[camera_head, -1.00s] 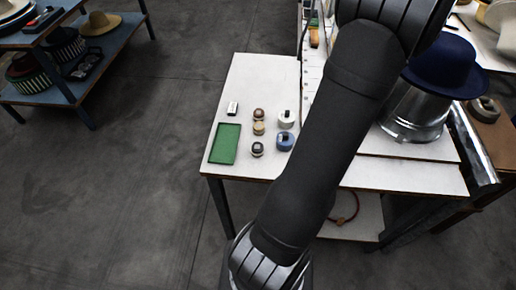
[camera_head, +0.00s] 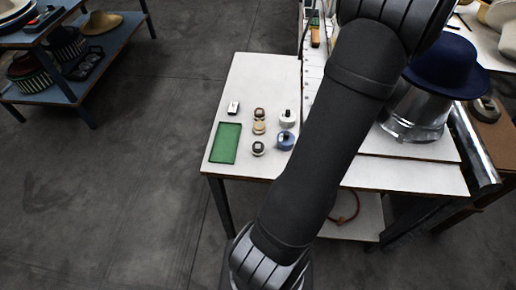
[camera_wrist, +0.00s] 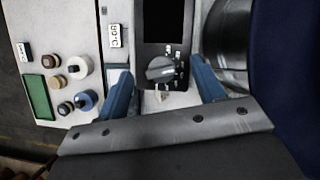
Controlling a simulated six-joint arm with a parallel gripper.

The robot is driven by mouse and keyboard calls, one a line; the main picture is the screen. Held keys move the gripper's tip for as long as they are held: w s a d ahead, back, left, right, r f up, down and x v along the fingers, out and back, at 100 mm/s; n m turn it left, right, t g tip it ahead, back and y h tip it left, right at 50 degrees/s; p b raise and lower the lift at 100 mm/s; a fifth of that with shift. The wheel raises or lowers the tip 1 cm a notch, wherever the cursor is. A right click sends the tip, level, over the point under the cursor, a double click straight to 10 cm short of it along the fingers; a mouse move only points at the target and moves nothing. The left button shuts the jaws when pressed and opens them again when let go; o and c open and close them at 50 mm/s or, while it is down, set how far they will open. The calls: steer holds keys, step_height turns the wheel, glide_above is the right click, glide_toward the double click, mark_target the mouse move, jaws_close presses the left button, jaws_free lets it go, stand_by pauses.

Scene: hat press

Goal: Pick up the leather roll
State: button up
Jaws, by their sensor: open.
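Several small rolls stand on the white table (camera_head: 262,80), left of my arm in the head view. In their left column are a brown roll (camera_head: 259,113), a tan roll (camera_head: 259,128) and a dark-topped pale roll (camera_head: 258,149). Beside them are a white roll (camera_head: 287,119) and a blue roll (camera_head: 285,141). I cannot tell for sure which is leather. The brown roll (camera_wrist: 49,60) and tan roll (camera_wrist: 55,83) show left of my gripper (camera_wrist: 163,96) in the wrist view. My gripper is open, blue fingers apart, with no roll between them.
A green tray (camera_head: 225,143) and small white block (camera_head: 233,108) lie left of the rolls. A dark panel with a knob (camera_wrist: 160,69) shows between my fingers. A blue hat (camera_head: 444,68) sits on a metal form (camera_head: 413,112) at right.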

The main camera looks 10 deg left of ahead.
steer(key=shift+r, duration=0.25)
steer(key=shift+a+r+n+t+h, duration=0.2)
steer(key=shift+a+r, duration=0.15)
steer(key=shift+r, duration=0.3)
steer(key=shift+a+r+n+t+h, duration=0.1)
steer(key=shift+a+r+n+t, duration=0.1)
steer(key=shift+a+r, duration=0.3)
steer(key=s+a+f+n+g, duration=0.15)
steer(key=a+n, duration=0.25)
steer(key=a, duration=0.7)
steer(key=n+g+h, duration=0.2)
steer(key=n+g, duration=0.1)
steer(key=n, duration=0.6)
glide_above(257, 147)
steer(key=w, duration=0.6)
step_height(257, 147, down, 3)
steer(key=s+a+n+t+h, duration=0.2)
steer(key=s+a+n+h, duration=0.1)
steer(key=s+a+n, duration=0.5)
steer(key=shift+m+g, duration=0.25)
steer(key=shift+m, duration=0.45)
steer(key=x, duration=1.2)
steer(key=s+d+x, duration=0.1)
steer(key=x, duration=0.5)
steer(key=shift+f, duration=0.15)
